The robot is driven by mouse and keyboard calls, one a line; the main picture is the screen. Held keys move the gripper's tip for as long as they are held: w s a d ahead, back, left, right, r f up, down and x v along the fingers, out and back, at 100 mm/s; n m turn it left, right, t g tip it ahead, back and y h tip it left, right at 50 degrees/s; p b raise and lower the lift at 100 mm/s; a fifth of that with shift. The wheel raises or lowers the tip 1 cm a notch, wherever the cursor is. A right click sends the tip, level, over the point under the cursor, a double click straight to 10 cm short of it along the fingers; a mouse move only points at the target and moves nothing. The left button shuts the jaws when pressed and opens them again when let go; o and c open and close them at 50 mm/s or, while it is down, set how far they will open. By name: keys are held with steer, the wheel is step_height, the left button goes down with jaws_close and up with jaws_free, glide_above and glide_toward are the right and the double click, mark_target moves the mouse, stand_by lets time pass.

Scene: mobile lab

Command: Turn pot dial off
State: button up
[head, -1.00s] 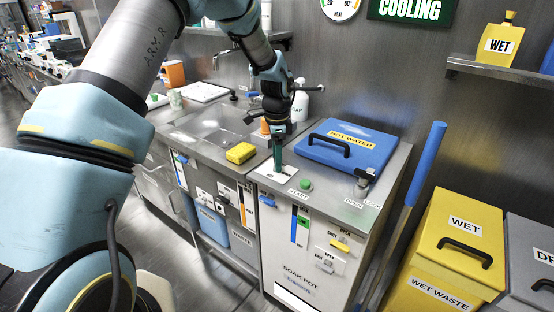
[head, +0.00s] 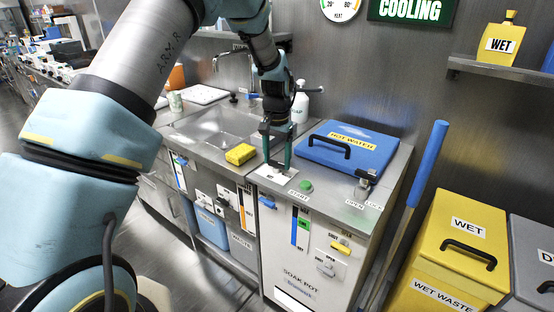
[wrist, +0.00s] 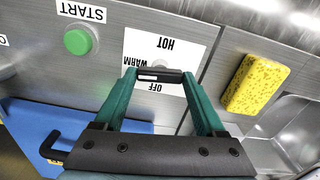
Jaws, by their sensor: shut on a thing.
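The pot dial (wrist: 160,76) shows in the wrist view as a short black bar with a white mark near its left end. It sits on a white label plate (wrist: 190,48) printed HOT, WARM and OFF. The white mark is on the side of the WARM lettering. My gripper (wrist: 159,75) has its green fingers closed on the two ends of the dial. In the head view my gripper (head: 278,166) points down at the plate on the soak pot's (head: 305,262) top. The dial is too small to make out there.
A green START button (head: 306,186) and a blue HOT WATER lid (head: 350,140) with a black handle are to the right. A yellow sponge (head: 240,154) lies left, by the sink (head: 215,128). A blue-handled pole (head: 425,165) stands at the right.

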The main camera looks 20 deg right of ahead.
steer(key=n, duration=0.4)
steer(key=shift+n, duration=0.4)
steer(key=n, duration=0.3)
steer(key=shift+n, duration=0.3)
steer(key=n+p, duration=0.1)
steer(key=n, duration=0.3)
steer(key=shift+n+p, duration=0.65)
steer(key=shift+n, duration=1.35)
steer(key=o, duration=1.3)
steer(key=shift+r, duration=0.1)
